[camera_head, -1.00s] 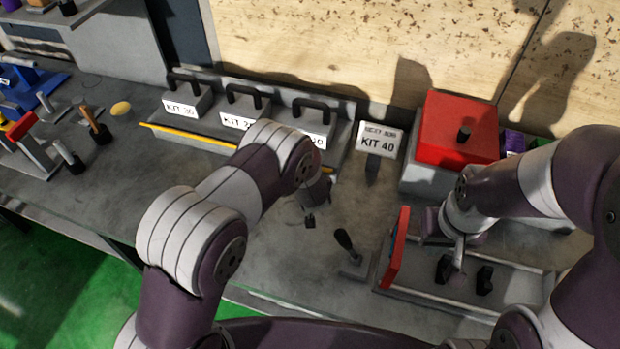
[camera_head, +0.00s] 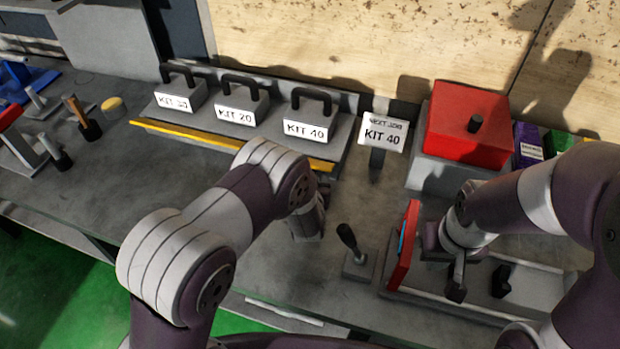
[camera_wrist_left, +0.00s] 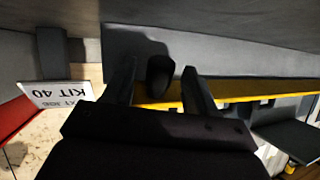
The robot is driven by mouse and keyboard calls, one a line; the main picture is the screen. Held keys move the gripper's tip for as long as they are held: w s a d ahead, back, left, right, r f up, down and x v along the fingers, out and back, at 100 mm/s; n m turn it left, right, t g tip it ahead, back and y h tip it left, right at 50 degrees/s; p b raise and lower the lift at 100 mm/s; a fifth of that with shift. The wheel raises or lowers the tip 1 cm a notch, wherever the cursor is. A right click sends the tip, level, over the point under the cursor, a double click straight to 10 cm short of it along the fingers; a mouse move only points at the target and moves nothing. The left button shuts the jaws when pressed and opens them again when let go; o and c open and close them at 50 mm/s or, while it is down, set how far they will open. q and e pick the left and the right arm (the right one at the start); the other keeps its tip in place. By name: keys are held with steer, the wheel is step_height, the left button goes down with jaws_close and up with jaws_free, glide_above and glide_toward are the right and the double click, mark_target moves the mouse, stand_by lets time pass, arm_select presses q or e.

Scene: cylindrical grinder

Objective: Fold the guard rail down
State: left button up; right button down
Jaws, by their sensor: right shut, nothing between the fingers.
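The guard rail is a long yellow bar (camera_head: 215,140) along the front of the grey rack that holds the kit boxes. Its right end shows just beyond my left arm. In the left wrist view the yellow bar (camera_wrist_left: 245,90) runs across behind the fingers. My left gripper (camera_wrist_left: 160,88) is open, its two dark fingers apart. A dark rounded shape (camera_wrist_left: 160,75) shows between them; I cannot tell whether it touches. In the head view my left arm mostly hides that gripper (camera_head: 308,230), near the rail's right end. My right gripper (camera_head: 457,283) is shut and empty over the grey tray-like fixture.
Boxes labelled KIT 30 (camera_head: 176,92), KIT 20 (camera_head: 236,108) and KIT 40 (camera_head: 308,122) stand on the rack (camera_head: 345,125). A KIT 40 sign (camera_head: 385,133), a red-topped box (camera_head: 468,125) and a black-knobbed lever (camera_head: 350,245) are to the right.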

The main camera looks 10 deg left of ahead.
arm_select(q)
steer(key=shift+s+r, duration=0.1)
steer(key=v, duration=1.2)
steer(key=shift+s, duration=0.25)
steer(key=shift+r, duration=0.1)
